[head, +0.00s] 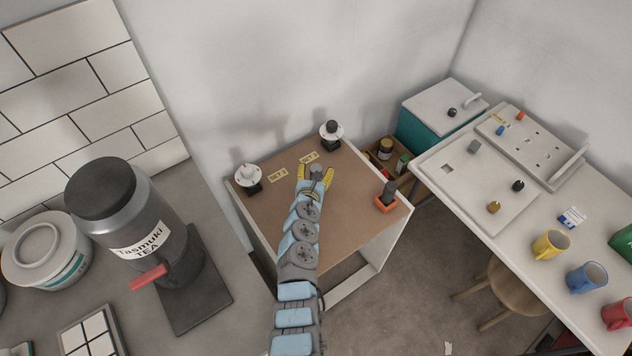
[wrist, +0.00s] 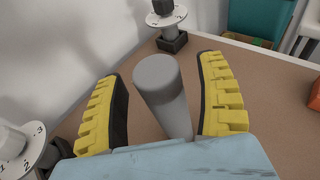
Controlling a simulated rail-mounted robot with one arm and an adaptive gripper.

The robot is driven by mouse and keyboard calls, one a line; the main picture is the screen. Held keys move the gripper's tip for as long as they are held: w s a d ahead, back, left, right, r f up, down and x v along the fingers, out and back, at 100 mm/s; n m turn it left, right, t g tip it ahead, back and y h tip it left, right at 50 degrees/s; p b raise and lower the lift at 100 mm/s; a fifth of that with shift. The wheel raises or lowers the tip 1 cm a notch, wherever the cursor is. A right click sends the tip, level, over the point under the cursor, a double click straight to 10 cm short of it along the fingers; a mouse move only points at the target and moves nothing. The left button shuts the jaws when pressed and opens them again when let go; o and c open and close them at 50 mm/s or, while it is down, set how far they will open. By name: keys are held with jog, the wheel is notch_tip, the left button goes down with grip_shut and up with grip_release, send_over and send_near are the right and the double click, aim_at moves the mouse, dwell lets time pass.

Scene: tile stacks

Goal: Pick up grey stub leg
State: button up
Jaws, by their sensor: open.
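The grey stub leg (wrist: 160,88) is a short plain grey cylinder in the middle of the wrist view, between the two yellow-padded fingers of my gripper (wrist: 165,105). The fingers are open, with a gap on each side of the leg. Its lower end is hidden behind my wrist. In the head view the grey leg (head: 316,170) shows as a small grey top between the fingers of my gripper (head: 316,178), over the brown table top (head: 270,210). I cannot tell whether it stands on the table.
Two white dials on dark bases stand at the table's back, one left (head: 247,174) and one centre (head: 331,130). A dark peg in an orange base (head: 386,198) is at the right corner. Yellow labels (head: 278,174) lie between the dials. The front of the table is clear.

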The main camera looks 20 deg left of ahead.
grip_shut()
jog(key=shift+r, duration=0.1)
